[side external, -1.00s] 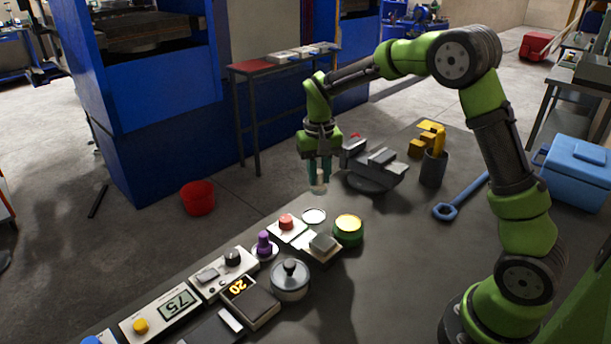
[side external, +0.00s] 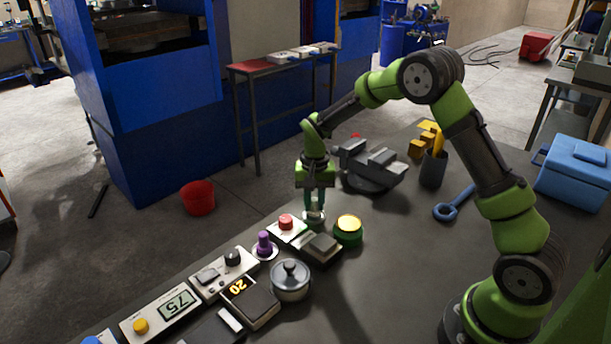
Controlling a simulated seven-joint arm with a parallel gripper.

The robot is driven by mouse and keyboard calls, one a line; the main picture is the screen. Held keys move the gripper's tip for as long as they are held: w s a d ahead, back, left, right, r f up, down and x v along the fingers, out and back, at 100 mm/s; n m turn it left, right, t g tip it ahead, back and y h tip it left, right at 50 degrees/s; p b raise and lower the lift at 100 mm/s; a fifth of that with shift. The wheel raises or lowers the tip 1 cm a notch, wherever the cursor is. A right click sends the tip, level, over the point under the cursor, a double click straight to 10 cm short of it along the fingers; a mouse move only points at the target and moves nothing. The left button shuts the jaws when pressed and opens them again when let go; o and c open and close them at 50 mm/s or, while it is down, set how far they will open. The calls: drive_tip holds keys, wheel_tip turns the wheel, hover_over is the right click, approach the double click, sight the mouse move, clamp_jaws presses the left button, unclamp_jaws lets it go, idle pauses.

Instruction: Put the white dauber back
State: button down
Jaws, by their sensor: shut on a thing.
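The white dauber (side external: 316,211) is between the fingers of my gripper (side external: 314,206), which is shut on it and points straight down. Only a small pale part of the dauber shows below the fingers. My gripper is low over a round, white-topped pot (side external: 315,224) on the bench, which it largely covers. I cannot tell whether the dauber touches the pot or hangs just above it.
A green pot with a yellow top (side external: 348,229) stands close on the right. A red-button box (side external: 286,222), a grey-topped box (side external: 322,245) and a purple knob (side external: 264,244) are near. A vise (side external: 370,164) stands behind.

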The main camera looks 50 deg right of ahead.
sight(314, 199)
drive_tip(key=c, duration=1)
unclamp_jaws()
drive_tip(key=shift+f, duration=0.1)
drive_tip(key=shift+o, duration=0.2)
drive_tip(key=s+a+r+n+t, duration=0.1)
drive_tip(key=s+r, duration=0.1)
drive_tip(key=r, duration=0.7)
drive_tip(key=s+a+r+t, duration=0.1)
drive_tip(key=s+a+r, duration=0.15)
drive_tip(key=r, duration=0.65)
drive_tip(key=s+a+r+n+t+y, duration=0.1)
drive_tip(key=s+a+r+n+t, duration=0.1)
drive_tip(key=s, duration=0.7)
drive_tip(key=s+a+r+n+t+y, duration=0.1)
drive_tip(key=s+a+r+n+t, duration=0.1)
drive_tip(key=s, duration=0.8)
drive_tip(key=shift+a+t, duration=0.6)
drive_tip(key=shift+a, duration=0.05)
drive_tip(key=shift+r, duration=0.1)
